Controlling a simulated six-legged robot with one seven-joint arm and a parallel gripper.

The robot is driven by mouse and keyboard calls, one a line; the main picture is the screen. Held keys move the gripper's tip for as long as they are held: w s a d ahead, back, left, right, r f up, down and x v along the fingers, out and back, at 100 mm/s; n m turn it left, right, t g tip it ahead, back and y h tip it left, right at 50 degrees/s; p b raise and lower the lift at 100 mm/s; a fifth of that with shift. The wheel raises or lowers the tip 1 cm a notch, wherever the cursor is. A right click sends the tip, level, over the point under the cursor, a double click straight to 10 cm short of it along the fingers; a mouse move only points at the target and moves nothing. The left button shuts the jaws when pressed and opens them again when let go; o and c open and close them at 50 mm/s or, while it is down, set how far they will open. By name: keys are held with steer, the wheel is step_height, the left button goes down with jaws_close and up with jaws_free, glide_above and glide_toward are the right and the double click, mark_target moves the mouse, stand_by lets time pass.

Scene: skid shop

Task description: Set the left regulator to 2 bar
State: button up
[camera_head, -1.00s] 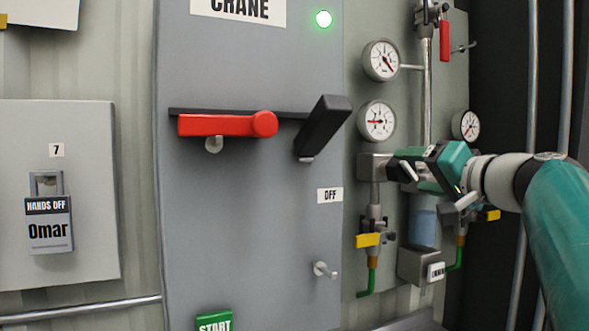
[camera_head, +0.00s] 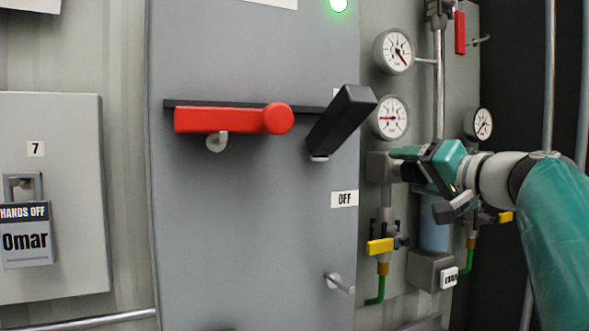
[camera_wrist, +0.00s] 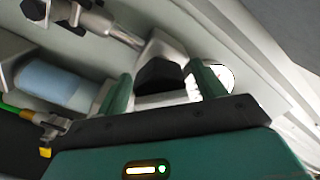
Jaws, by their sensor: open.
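The left regulator has a grey body (camera_head: 378,168) under a round white gauge (camera_head: 388,118), whose red needle points left; its scale is too small to read. My gripper (camera_head: 404,164) is at the right side of this body, in front of the panel. In the wrist view its two green fingers (camera_wrist: 161,88) stand apart, with a dark knob (camera_wrist: 160,74) on a grey body between them. I cannot tell whether the fingers touch the knob. A gauge (camera_wrist: 222,76) is partly hidden behind one finger.
Another gauge (camera_head: 393,51) sits above, and a smaller one (camera_head: 478,124) to the right. A yellow valve handle (camera_head: 380,246) and a blue bowl (camera_head: 433,232) are below. The crane cabinet (camera_head: 250,220), with red (camera_head: 230,119) and black (camera_head: 342,121) handles, stands left.

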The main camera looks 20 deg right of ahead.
steer(key=shift+s+d, duration=0.1)
steer(key=shift+r, duration=0.1)
steer(key=shift+s, duration=0.1)
steer(key=c, duration=1)
